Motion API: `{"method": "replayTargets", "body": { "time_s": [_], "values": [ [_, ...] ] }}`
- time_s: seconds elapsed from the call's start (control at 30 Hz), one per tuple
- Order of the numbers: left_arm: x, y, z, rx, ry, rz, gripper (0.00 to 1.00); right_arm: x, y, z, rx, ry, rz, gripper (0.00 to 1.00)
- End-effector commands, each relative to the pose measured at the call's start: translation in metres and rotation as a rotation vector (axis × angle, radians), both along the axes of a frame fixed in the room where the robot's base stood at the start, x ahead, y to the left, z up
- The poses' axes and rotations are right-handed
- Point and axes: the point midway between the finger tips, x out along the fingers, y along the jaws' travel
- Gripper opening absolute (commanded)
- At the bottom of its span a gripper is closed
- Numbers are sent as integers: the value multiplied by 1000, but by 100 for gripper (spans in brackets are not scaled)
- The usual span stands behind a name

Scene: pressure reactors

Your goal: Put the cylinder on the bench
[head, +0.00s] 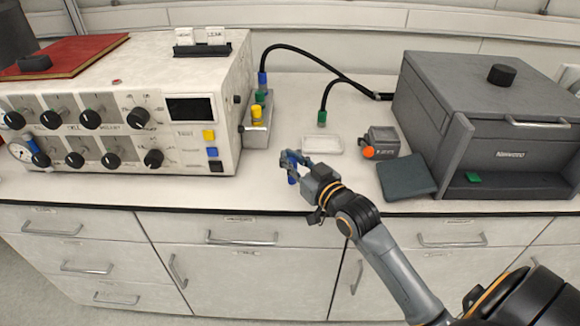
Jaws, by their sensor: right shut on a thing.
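My right gripper (294,165) reaches in from the lower right over the front part of the white bench (265,192). It is shut on a small blue cylinder (292,180), which shows between and just below the fingers. The gripper hides part of the cylinder. I cannot tell whether the cylinder's lower end touches the bench top. My left gripper is not in view.
A control box (215,88) with knobs stands at left, a metal rack (257,131) with coloured cylinders beside it. A white dish (322,145), a small grey device (382,142), a dark pad (406,177) and a grey reactor box (490,125) stand right.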

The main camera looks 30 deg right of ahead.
Motion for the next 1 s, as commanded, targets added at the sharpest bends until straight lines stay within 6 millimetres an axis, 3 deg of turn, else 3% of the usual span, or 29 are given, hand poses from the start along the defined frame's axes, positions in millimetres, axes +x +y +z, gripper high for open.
{"method": "replayTargets", "body": {
  "time_s": [0.03, 0.13, 0.53, 0.57, 0.7, 1.0],
  "values": [
    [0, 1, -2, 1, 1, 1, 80, -1, 0, -12, 2, 6, 0, 0],
    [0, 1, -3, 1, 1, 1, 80, -1, 1, -21, 2, 4, 1, 0],
    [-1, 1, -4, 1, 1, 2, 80, -1, 1, -26, 2, 3, 1, 0],
    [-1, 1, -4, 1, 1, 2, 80, -1, 1, -26, 2, 3, 1, 19],
    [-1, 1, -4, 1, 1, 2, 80, -1, 1, -25, 2, 3, 1, 43],
    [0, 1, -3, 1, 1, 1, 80, -1, 1, -24, 2, 3, 1, 43]
  ]
}}
